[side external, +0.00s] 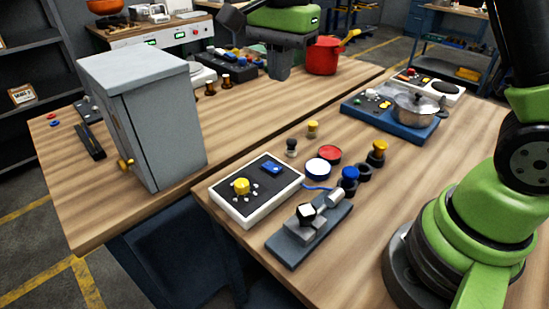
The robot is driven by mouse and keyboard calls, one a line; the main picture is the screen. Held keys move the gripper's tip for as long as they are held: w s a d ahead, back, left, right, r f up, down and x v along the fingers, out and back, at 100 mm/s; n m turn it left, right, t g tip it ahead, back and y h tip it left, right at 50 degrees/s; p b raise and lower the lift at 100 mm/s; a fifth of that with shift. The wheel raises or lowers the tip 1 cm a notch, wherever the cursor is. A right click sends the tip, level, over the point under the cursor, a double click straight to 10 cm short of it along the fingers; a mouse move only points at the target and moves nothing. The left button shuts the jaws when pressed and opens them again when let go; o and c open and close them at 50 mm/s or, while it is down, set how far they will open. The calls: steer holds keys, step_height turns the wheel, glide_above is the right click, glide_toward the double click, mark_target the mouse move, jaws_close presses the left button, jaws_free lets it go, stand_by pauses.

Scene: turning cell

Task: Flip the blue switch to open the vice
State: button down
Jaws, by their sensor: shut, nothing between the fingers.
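The blue switch (272,168) sits on the dark top of a white-edged control box (222,208), beside a yellow knob (242,186). The vice (322,215) is on a grey base plate just right of the box, near the table's front edge. A small black-and-white block (306,213) shows at the vice; I cannot tell whether its jaws are touching it. My gripper (280,76) is at the top of the view, far behind the switch and near the red pot. Its fingers are shut and empty.
A tall grey cabinet (160,120) stands left of the box. Red (330,153) and white (318,169) round pieces and several small knobbed pieces lie behind the vice. A blue stove with a steel pot (415,108) is further back. The red pot (323,56) is beside my gripper.

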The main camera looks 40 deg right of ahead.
mark_target(271, 166)
steer(key=w+f+m+g, duration=0.1)
steer(key=w+f+m, duration=0.1)
steer(key=f, duration=0.4)
steer(key=shift+w+f+m+g+h, duration=0.15)
steer(key=shift+w+m+g+h, duration=0.2)
steer(key=shift+w, duration=0.2)
steer(key=f, duration=0.4)
steer(key=s+f, duration=0.1)
steer(key=f, duration=0.9)
steer(key=shift+s, duration=0.35)
steer(key=shift+s+f, duration=0.15)
steer(key=shift+f, duration=0.1)
steer(key=shift+w+r, duration=0.25)
steer(key=shift+w, duration=0.6)
